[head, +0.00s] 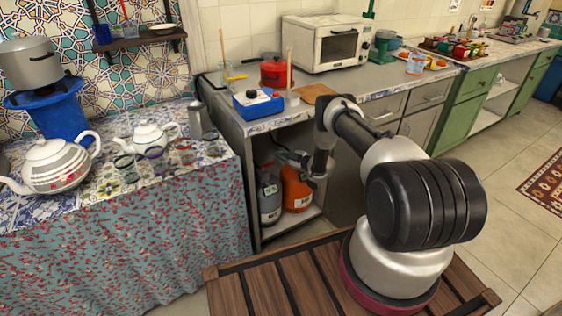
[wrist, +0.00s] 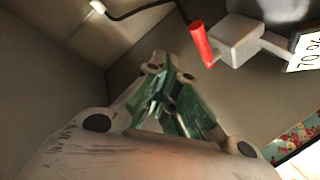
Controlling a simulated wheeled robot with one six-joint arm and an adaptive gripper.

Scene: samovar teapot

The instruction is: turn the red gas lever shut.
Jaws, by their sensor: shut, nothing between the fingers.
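The red gas lever (wrist: 201,44) shows in the wrist view at upper middle right, a short red handle on a pale grey valve block (wrist: 237,40). My gripper (wrist: 160,88), with green finger pads, is shut and empty. In the picture its fingertips are left of and below the lever, with a visible gap between them. I cannot make out the lever in the head view.
A dark hose (wrist: 145,10) runs near the lever, and a white label (wrist: 306,50) is at its right. Cabinet walls (wrist: 40,75) close in around my gripper. A cloth-covered table (head: 130,235) stands to the left.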

